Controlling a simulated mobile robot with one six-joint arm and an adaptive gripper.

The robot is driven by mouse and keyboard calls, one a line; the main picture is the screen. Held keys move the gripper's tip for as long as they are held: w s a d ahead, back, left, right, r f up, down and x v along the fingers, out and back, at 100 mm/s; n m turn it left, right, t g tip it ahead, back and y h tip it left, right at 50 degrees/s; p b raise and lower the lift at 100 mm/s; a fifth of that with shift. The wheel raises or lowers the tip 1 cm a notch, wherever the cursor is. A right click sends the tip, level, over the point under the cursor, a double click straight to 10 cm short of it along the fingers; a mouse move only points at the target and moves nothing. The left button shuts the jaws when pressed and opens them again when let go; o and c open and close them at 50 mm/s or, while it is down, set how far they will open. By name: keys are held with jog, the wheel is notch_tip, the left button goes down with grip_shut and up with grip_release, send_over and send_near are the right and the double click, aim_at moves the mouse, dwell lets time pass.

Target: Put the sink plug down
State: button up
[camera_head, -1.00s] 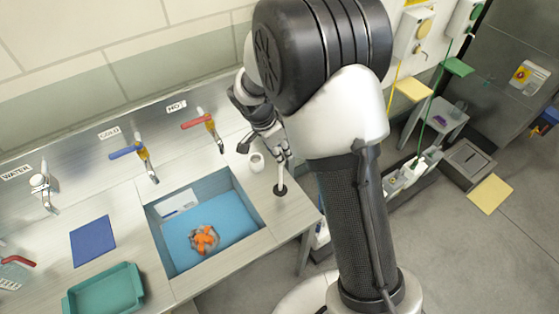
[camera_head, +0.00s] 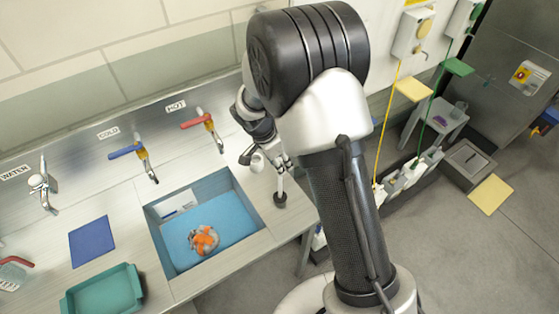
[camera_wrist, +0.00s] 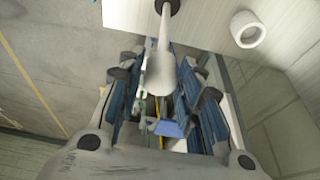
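The sink plug (camera_head: 280,199) has a black round base and a pale upright handle. In the wrist view its pale handle (camera_wrist: 161,70) runs between my fingers, with the black base at the top edge. My gripper (camera_head: 281,168) is shut on the handle and points down over the counter (camera_head: 248,190) right of the sink. The base is at or just above the counter; I cannot tell if it touches. The sink basin (camera_head: 245,222) has a blue bottom and holds an orange and whitish item (camera_head: 204,240).
A small white cup (camera_head: 257,163) stands close to my gripper's left; it also shows in the wrist view (camera_wrist: 247,29). The counter's right edge is near the plug. A blue mat (camera_head: 92,242) and a teal tray (camera_head: 103,292) lie left of the sink. Taps line the back.

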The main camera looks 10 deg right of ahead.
jog(key=shift+o, duration=0.9)
jog(key=shift+r, duration=0.2)
jog(key=s+a+r+n, duration=0.1)
jog(key=s+r, duration=0.2)
jog(key=r, duration=0.6)
jog(key=s+r+n, duration=0.2)
jog(key=s+r, duration=0.1)
jog(key=r, duration=0.6)
jog(key=s+r+n+t+y, duration=0.1)
jog(key=s+r+n, duration=0.1)
jog(key=s, duration=0.5)
jog(key=s+d+r+n+t+y, duration=0.1)
jog(key=s+r+n, duration=0.1)
jog(key=s+n, duration=0.3)
jog(key=s+r+n+t+y, duration=0.1)
jog(key=s+r+n, duration=0.2)
jog(key=s, duration=0.6)
jog(key=shift+s+d+n+t+p, duration=0.3)
jog(key=shift+s+n+p, duration=0.1)
jog(key=shift+n, duration=0.3)
